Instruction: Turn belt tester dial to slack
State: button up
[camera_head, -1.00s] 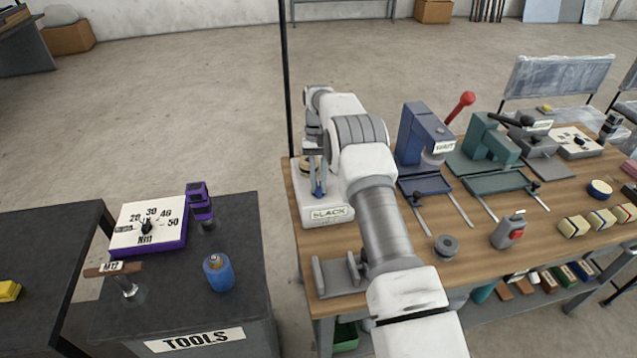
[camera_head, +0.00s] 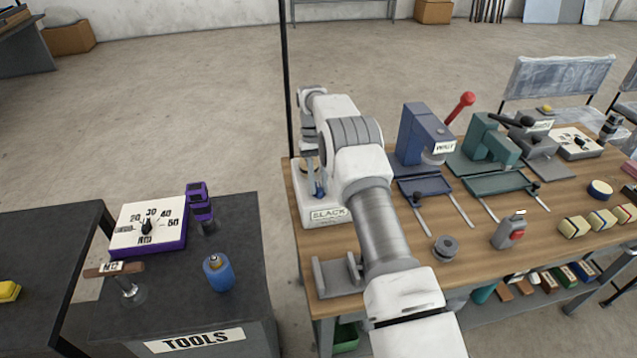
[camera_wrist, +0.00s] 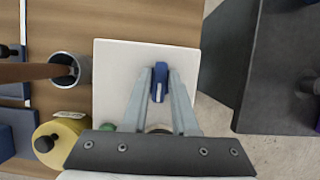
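The belt tester is a white block (camera_head: 309,207) with a SLACK label (camera_head: 328,215) on its front face, at the left end of the wooden bench. Its small blue dial (camera_head: 319,191) is partly hidden by my arm in the head view. In the wrist view the tester's white face (camera_wrist: 118,65) surrounds the blue dial (camera_wrist: 160,75), which has a pale mark on it. My gripper (camera_wrist: 161,82) has its two grey fingers on either side of the dial, seemingly touching it. The scale and its other markings are hidden.
A blue press (camera_head: 415,130) and a green press (camera_head: 490,145) stand to the right. A grey bracket (camera_head: 335,277) is in front of the tester. A dark tool cart (camera_head: 240,240) stands to the left across a gap. The wrist view shows a yellow round object (camera_wrist: 62,140) nearby.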

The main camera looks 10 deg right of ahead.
jog(key=shift+o, duration=1.4)
jog(key=shift+r, duration=0.35)
jog(key=r, duration=0.4)
jog(key=shift+s+d, duration=0.2)
jog(key=shift+d, duration=0.2)
jog(key=s+d+r+b, duration=0.1)
jog(key=s+d+r, duration=0.4)
jog(key=d, duration=0.4)
jog(key=shift+s+r, duration=0.35)
jog(key=shift+r, duration=0.3)
jog(key=shift+d, duration=0.1)
